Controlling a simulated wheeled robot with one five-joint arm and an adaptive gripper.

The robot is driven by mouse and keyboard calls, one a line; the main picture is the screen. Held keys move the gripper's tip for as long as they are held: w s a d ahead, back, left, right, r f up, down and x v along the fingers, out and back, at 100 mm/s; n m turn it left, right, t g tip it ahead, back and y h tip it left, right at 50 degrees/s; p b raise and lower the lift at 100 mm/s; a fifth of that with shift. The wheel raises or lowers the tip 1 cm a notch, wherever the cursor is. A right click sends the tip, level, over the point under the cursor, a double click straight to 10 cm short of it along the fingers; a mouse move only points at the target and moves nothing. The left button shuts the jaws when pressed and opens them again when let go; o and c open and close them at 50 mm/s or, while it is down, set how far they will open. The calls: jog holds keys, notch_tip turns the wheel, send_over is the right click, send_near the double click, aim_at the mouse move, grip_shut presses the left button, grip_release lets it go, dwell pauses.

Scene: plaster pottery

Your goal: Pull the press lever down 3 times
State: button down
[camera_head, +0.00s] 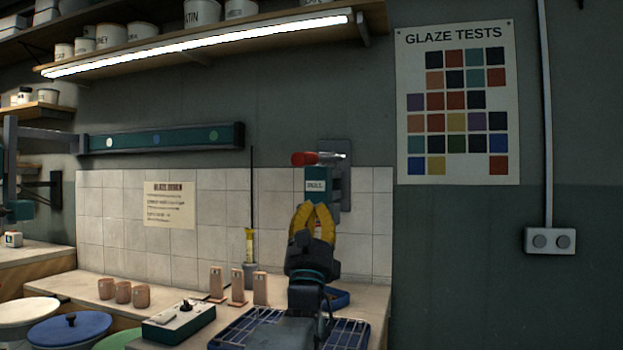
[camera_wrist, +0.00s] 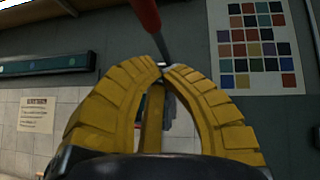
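The press lever has a red grip (camera_head: 304,158) and a bare metal rod; it stands out roughly level from a grey wall plate (camera_head: 344,190). A teal block marked PULL (camera_head: 318,185) sits below it. My gripper (camera_head: 316,207) has yellow fingers, in front of and below the lever. In the wrist view, the fingertips (camera_wrist: 161,69) meet in an arch, with nothing clearly held. The red grip (camera_wrist: 146,14) comes in from the top there, its rod running down behind the tips. Contact with the lever cannot be told. The fingers hide part of the block.
Below my arm is a counter with a blue wire rack (camera_head: 240,330), a control box (camera_head: 180,322), several small clay pieces (camera_head: 262,288) and a yellow-topped tool (camera_head: 250,262). A lit shelf (camera_head: 200,42) hangs upper left.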

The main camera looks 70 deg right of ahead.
aim_at(310, 156)
notch_tip(310, 156, up, 7)
jog(key=w+d, duration=0.1)
jog(key=d, duration=0.1)
jog(key=shift+w+d, duration=0.15)
jog(key=shift+d, duration=0.15)
dwell(0.6)
jog(key=r+p, duration=0.2)
jog(key=r, duration=0.1)
jog(key=r+p, duration=0.1)
jog(key=r, duration=0.1)
jog(key=shift+a, duration=0.25)
jog(key=shift+a+r+t, duration=0.1)
jog(key=shift+t, duration=0.2)
